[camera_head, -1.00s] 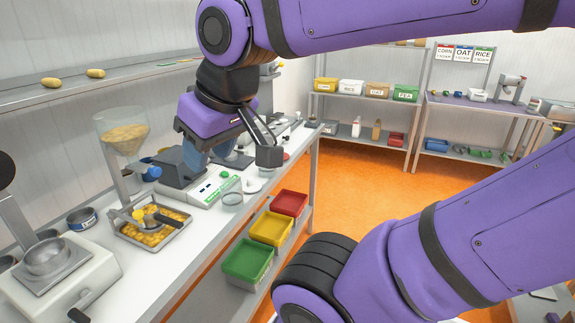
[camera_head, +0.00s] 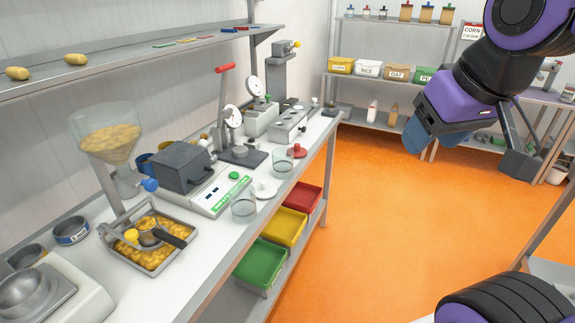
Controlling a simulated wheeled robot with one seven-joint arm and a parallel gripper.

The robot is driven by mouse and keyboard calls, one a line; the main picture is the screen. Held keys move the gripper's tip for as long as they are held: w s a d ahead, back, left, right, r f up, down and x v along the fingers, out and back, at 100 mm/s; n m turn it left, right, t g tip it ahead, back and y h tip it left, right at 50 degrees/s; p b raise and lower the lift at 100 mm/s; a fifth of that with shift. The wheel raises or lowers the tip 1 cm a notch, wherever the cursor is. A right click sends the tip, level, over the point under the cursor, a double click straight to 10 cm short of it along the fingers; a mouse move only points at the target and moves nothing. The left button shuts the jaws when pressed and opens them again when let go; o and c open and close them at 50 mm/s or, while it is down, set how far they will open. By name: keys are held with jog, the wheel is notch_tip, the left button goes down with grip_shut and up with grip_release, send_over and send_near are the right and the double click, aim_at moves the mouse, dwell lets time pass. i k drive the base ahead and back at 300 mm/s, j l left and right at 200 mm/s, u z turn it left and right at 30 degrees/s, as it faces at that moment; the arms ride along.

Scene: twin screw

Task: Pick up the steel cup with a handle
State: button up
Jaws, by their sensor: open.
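A small steel cup (camera_head: 149,233) with a dark handle (camera_head: 173,241) sits in the metal tray (camera_head: 190,235) of yellow pieces, below the clear hopper, at the left on the white bench. A yellow knob and a metal bar beside it partly cover it. My gripper (camera_head: 468,148) is at the upper right, over the orange floor and far to the right of the cup. It is open, with its fingers apart and nothing seen between them.
The hopper (camera_head: 108,135) rises behind the tray. A dark box instrument (camera_head: 180,167), glass beakers (camera_head: 243,204) and a labelled round tin (camera_head: 72,231) stand around it. Green (camera_head: 260,265), yellow and red bins sit below the bench. The floor between bench and gripper is clear.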

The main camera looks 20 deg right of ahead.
aim_at(149, 228)
jog(key=u, duration=0.4)
jog(key=l+u, duration=0.15)
jog(key=u, duration=0.2)
jog(key=l+u, duration=0.1)
jog(key=u, duration=0.65)
jog(key=k+l, duration=0.1)
jog(key=l, duration=0.25)
jog(key=k+l+u, duration=0.1)
jog(key=l, duration=0.25)
jog(key=k+l, duration=0.15)
jog(key=l, duration=0.2)
